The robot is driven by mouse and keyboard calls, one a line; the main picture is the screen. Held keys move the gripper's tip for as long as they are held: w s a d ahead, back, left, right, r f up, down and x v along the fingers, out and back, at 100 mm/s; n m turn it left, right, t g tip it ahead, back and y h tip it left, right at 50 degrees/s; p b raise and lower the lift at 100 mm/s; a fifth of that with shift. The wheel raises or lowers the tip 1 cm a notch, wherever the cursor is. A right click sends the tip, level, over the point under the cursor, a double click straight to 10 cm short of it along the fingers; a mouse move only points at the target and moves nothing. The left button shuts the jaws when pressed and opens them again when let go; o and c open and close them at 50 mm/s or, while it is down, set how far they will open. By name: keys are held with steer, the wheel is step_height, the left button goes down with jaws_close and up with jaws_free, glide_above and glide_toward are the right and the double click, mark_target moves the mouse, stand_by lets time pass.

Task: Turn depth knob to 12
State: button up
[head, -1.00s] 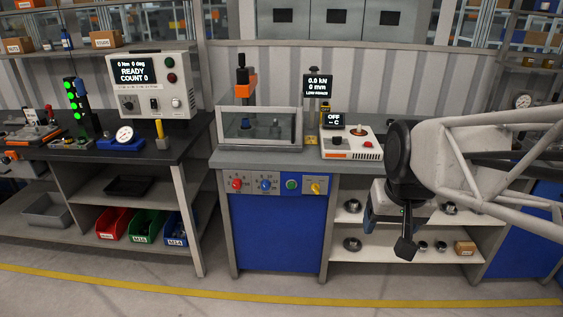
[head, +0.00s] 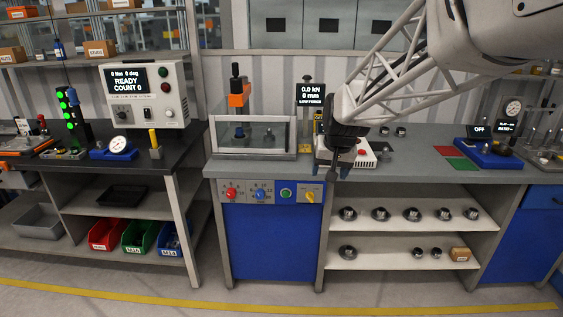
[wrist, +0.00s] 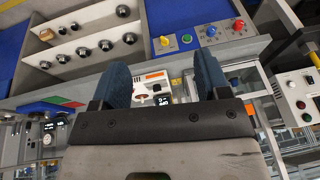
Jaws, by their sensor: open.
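A control panel on the press bench's front carries a red knob (head: 231,193), a blue knob (head: 260,194), a green button (head: 286,194) and a yellow knob (head: 310,197). Their labels are too small to read, so I cannot tell for sure which is the depth knob. In the wrist view the row appears reversed, with the red knob (wrist: 239,25) and blue knob (wrist: 211,31) at upper right. My gripper (head: 333,172) is to the right of the panel and above it, near the bench edge.
A clear-fronted press enclosure (head: 252,139) stands above the panel. A white box with a red button (head: 363,154) is partly hidden behind my gripper. A display reading 0.0 kN, 0 mm (head: 311,93) stands behind. The space before the panel is clear.

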steer(key=w+a+f, duration=0.4)
steer(key=w, duration=0.6)
steer(key=t+y, duration=0.1)
glide_toward(260, 194)
steer(key=shift+x, duration=1.15)
steer(key=shift+d+f, duration=0.1)
steer(key=shift+f, duration=0.1)
steer(key=shift+x, duration=3.75)
steer(key=shift+w, duration=0.1)
steer(key=shift+c, duration=0.3)
